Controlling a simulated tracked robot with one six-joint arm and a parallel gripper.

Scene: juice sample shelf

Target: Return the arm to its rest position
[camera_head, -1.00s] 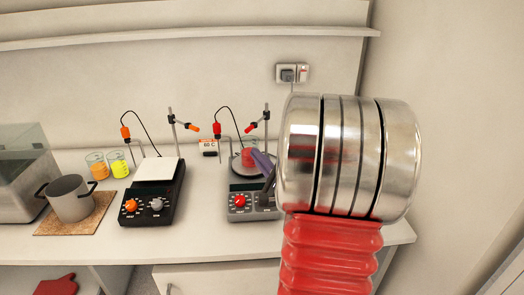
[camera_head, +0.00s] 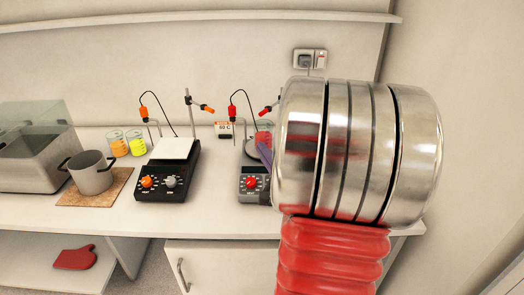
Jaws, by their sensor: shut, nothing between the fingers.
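My arm's large metal joint and red ribbed sleeve fill the right-centre of the view. Only a small purple and dark part of my gripper (camera_head: 263,158) shows past the joint's left edge, in front of the right hotplate. The gripper is shut with nothing held. Most of it is hidden behind the joint. A beaker of red liquid (camera_head: 264,132) stands at the right hotplate (camera_head: 252,186), partly covered by my gripper and arm.
The left hotplate (camera_head: 168,180), beakers of orange (camera_head: 118,146) and yellow liquid (camera_head: 137,146), a grey pot (camera_head: 91,174) and a glass-walled box (camera_head: 32,165) stand on the counter (camera_head: 70,215). A wall shelf (camera_head: 200,20) runs above. A red mitt (camera_head: 75,258) lies below.

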